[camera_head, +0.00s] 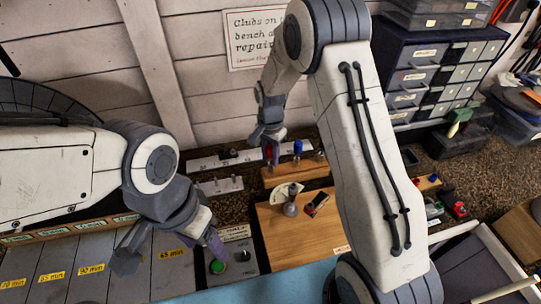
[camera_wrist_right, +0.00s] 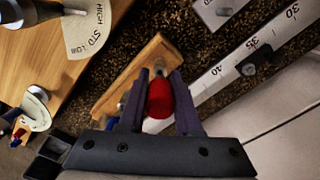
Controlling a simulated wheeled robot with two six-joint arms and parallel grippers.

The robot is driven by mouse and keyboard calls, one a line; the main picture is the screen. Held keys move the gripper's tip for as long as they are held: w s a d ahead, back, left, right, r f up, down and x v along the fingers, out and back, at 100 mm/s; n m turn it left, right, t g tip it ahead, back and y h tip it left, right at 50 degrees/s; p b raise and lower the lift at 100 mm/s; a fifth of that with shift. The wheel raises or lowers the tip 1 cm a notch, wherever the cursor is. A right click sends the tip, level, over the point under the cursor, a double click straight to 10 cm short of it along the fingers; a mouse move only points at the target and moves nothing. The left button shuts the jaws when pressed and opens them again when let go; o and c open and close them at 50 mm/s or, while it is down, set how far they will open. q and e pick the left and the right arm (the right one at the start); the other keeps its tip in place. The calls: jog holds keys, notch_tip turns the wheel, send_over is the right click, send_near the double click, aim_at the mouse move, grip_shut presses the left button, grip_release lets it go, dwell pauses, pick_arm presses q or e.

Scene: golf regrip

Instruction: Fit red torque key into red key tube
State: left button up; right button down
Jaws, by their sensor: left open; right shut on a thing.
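My right gripper (camera_head: 270,150) is shut on the red torque key, whose red handle (camera_wrist_right: 159,98) shows between the two purple fingers in the right wrist view. The key is over one end of a small wooden block (camera_head: 308,168). In the right wrist view a round grey metal part (camera_wrist_right: 163,67) shows just past the handle at the end of that block; I cannot tell whether it is the key's shank or a tube, or whether they touch. A blue-handled key (camera_head: 298,147) stands on the block. My left gripper (camera_head: 170,252) is open and empty near a button panel.
A wooden board (camera_head: 295,235) carries a gauge and a small dark and red item (camera_head: 317,203). A white ruler (camera_head: 235,158) lies behind. The button panel (camera_head: 240,257) is front left. A drawer cabinet (camera_head: 430,75) stands at the back right.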

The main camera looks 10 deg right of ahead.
jog(key=shift+f, duration=0.15)
jog(key=c, duration=0.5)
grip_release()
jog(key=shift+r+b, duration=0.3)
jog(key=shift+r, duration=0.2)
notch_tip(320, 180, up, 9)
jog(key=shift+f+b, duration=0.2)
jog(key=shift+b, duration=1)
jog(key=shift+r, duration=0.5)
jog(key=shift+s, duration=0.1)
